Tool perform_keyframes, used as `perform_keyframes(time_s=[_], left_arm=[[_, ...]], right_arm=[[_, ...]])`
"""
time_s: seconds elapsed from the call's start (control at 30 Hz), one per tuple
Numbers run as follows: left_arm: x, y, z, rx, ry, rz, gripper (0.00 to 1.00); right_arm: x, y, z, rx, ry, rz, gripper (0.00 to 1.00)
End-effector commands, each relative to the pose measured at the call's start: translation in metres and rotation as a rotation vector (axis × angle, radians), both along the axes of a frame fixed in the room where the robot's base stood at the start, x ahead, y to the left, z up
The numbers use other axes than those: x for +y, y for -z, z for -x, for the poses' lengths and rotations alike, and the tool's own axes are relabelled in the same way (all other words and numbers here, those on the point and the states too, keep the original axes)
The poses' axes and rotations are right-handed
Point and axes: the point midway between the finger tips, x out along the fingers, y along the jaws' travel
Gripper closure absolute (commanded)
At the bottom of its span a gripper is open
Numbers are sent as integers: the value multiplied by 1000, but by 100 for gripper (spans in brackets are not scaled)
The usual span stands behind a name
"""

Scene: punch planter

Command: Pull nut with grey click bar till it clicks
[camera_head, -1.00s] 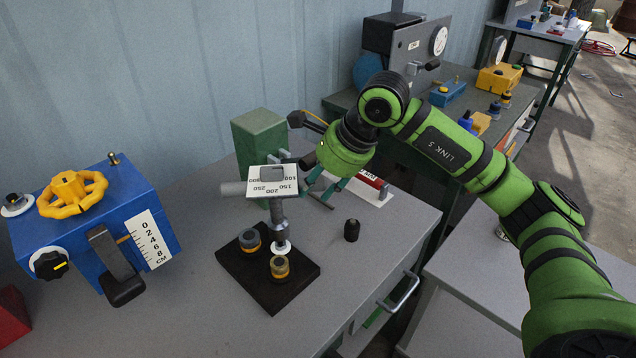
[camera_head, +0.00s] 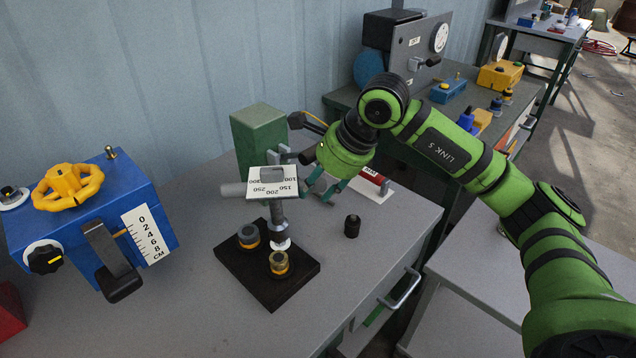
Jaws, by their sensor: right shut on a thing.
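The grey click bar (camera_head: 234,190) lies level, its white scale plate (camera_head: 264,188) marked 100 to 250. A grey socket shaft (camera_head: 278,222) runs down from it to the black base plate (camera_head: 249,284). Two round nuts with yellow-orange bands stand on the plate, the rear-left nut (camera_head: 249,237) and the front nut (camera_head: 279,263). My right gripper (camera_head: 318,190), with teal fingers, is closed at the bar's right end, just right of the scale plate. The exact contact is partly hidden. My left gripper is not in view.
A blue box (camera_head: 95,215) with a yellow handwheel (camera_head: 68,190) stands at the left. A green block (camera_head: 260,138) is behind the bar. A small black socket (camera_head: 352,226) stands right of the plate. The grey bench top (camera_head: 190,310) is clear in front.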

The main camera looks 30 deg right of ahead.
Motion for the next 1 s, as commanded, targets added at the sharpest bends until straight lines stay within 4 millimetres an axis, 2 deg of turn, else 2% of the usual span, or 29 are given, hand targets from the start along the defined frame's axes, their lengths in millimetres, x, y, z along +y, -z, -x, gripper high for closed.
perform_keyframes(time_s=[1.0], left_arm=[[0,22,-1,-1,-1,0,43]], right_arm=[[0,22,-1,-6,1,-3,100]])
